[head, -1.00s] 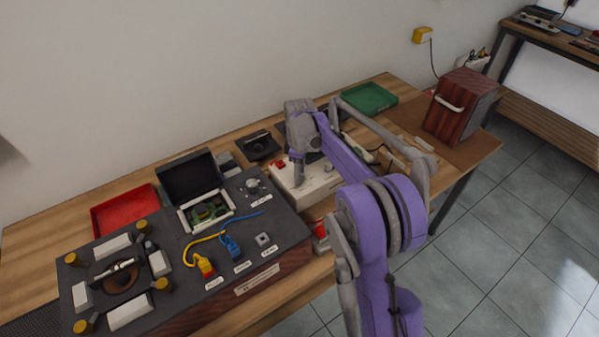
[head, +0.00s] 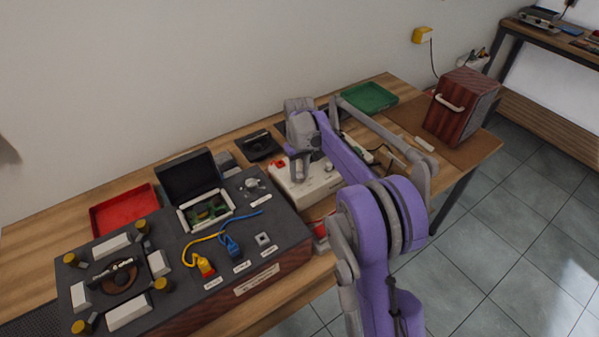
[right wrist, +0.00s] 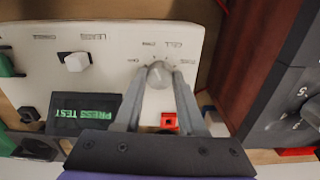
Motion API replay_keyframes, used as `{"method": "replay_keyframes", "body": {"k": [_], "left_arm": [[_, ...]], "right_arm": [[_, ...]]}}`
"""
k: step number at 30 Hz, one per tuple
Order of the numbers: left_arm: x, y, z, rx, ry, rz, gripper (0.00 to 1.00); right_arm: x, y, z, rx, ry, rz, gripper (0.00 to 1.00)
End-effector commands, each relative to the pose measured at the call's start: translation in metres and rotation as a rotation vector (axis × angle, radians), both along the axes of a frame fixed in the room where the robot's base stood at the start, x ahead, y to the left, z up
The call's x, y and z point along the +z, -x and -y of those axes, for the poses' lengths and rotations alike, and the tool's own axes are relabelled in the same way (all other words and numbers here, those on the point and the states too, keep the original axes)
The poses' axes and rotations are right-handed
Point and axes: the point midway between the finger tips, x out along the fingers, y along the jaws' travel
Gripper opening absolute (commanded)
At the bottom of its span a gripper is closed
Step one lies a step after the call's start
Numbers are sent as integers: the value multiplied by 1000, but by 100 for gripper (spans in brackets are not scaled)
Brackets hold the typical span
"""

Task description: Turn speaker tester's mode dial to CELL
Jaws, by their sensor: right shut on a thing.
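The speaker tester is a cream box (head: 318,184) on the bench, partly hidden by my right arm in the head view. In the right wrist view its panel (right wrist: 105,60) appears upside down. The grey mode dial (right wrist: 158,74) sits there with printed labels around it; CELL (right wrist: 172,44) is above and slightly right of it. I cannot tell for sure which label the dial points to. My right gripper (right wrist: 157,79) is shut on the dial, one finger at each side; it also shows over the tester in the head view (head: 299,178). My left gripper is not in view.
A dark test box (head: 275,221) with plugs and a lidded circuit board stands left of the tester. A red tray (head: 125,208) and a green tray (head: 370,97) are at the back. A wooden speaker cabinet (head: 460,110) stands at the right end.

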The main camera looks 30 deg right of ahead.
Motion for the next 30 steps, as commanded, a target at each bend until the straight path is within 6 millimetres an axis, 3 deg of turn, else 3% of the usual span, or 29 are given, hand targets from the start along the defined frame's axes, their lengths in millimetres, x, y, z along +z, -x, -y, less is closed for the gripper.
{"method": "replay_keyframes", "body": {"k": [18,30], "left_arm": [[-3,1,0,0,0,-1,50],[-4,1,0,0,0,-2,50]], "right_arm": [[0,0,1,-558,1,1,0],[0,0,1,-763,1,1,0]]}}
